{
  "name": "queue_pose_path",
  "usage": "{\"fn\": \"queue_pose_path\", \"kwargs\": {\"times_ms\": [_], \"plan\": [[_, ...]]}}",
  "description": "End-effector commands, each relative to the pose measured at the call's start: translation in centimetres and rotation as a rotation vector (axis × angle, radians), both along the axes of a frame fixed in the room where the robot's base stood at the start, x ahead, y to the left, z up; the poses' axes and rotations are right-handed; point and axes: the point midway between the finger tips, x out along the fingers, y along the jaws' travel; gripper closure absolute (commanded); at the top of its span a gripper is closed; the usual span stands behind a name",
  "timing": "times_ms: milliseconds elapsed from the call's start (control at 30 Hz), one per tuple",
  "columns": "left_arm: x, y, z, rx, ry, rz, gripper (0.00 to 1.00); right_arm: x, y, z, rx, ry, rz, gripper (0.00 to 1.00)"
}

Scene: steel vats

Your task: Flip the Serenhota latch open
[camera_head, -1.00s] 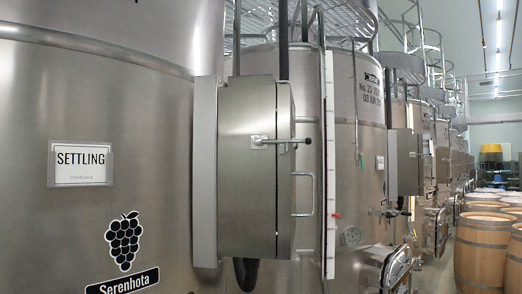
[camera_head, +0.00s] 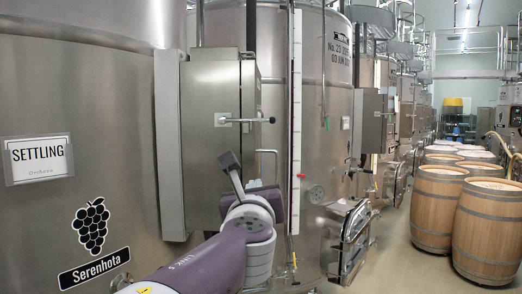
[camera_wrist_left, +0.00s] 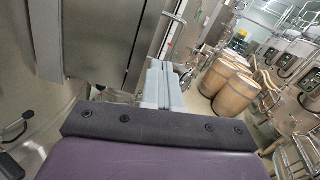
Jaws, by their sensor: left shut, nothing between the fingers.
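The Serenhota vat (camera_head: 110,130) fills the left of the head view, with its grape logo and name label (camera_head: 93,268). A steel box (camera_head: 208,140) is fixed to its side. The latch on that box (camera_head: 245,120) is a horizontal lever with a dark knob at its right end. My left gripper (camera_head: 237,178) is below the latch, in front of the box's lower part and apart from the lever. In the left wrist view its fingers (camera_wrist_left: 160,85) are together and empty. I cannot make out the latch clearly there. My right gripper is not in view.
A second vat (camera_head: 325,130) with a protruding hatch (camera_head: 350,240) stands to the right. Wooden barrels (camera_head: 485,230) stand far right, with open floor before them.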

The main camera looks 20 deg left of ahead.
Motion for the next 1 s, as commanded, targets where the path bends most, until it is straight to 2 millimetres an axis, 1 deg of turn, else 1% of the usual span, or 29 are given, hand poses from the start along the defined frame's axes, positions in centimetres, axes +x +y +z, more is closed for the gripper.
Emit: {"fn": "queue_pose_path", "kwargs": {"times_ms": [33, 100, 133, 200, 433, 567, 667, 1000], "plan": [[-0.3, -0.3, 2.4, 0.077, -0.034, -0.001, 1.00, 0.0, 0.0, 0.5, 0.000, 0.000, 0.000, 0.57], [-0.7, -0.6, 4.3, 0.157, -0.068, 0.003, 1.00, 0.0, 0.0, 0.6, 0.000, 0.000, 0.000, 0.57], [-0.8, -0.7, 4.8, 0.178, -0.077, 0.004, 1.00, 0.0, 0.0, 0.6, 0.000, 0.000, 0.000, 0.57], [-1.0, -0.7, 5.2, 0.203, -0.087, 0.007, 1.00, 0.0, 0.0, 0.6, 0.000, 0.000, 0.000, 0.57], [-1.0, -0.7, 5.2, 0.204, -0.086, 0.007, 1.00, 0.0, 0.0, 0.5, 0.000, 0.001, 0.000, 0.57], [-0.4, -0.6, 5.4, 0.203, -0.084, 0.007, 1.00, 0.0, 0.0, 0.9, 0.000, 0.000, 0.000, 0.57], [0.9, -0.3, 5.8, 0.202, -0.083, 0.009, 1.00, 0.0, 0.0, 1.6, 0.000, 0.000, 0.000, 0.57], [8.0, 1.3, 7.4, 0.202, -0.082, 0.009, 1.00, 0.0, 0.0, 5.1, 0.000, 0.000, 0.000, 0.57]]}}
